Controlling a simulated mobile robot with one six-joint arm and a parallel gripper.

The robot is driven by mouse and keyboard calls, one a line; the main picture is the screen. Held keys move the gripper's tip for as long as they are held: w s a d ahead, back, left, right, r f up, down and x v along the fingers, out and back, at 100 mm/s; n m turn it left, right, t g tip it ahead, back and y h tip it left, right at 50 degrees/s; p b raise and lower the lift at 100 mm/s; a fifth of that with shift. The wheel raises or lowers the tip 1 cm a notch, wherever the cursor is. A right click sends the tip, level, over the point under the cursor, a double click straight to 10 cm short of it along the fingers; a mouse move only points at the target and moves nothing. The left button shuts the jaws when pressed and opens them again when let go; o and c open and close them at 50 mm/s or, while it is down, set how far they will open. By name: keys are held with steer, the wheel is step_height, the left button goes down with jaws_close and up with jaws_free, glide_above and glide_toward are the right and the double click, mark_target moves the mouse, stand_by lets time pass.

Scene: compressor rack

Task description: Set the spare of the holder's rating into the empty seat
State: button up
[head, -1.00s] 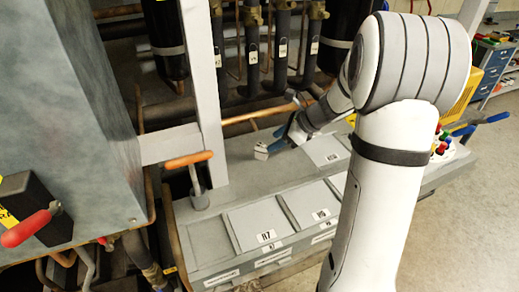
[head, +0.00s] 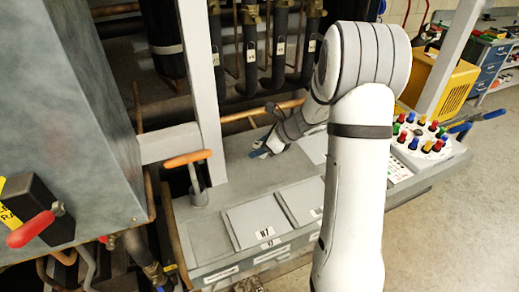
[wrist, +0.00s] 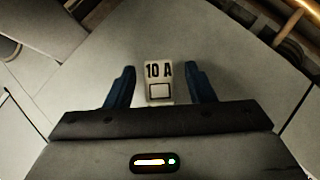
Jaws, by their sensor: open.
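A pale block marked "10 A" (wrist: 159,85) shows in the wrist view, between the two blue fingers of my gripper (wrist: 159,67). The fingers are open, with a gap on each side of the block. In the head view my gripper (head: 262,151) is low over the grey bench top (head: 235,160), behind the closed lids. The block is mostly hidden by the fingers there. I cannot make out an empty seat or the holder's rating in either view.
An orange T-handle (head: 188,158) stands left, near a white upright post (head: 203,80). A panel of coloured knobs (head: 425,138) is right. A copper pipe (head: 262,112) runs behind my gripper.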

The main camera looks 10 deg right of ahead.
steer(key=shift+c, duration=0.4)
jaws_close()
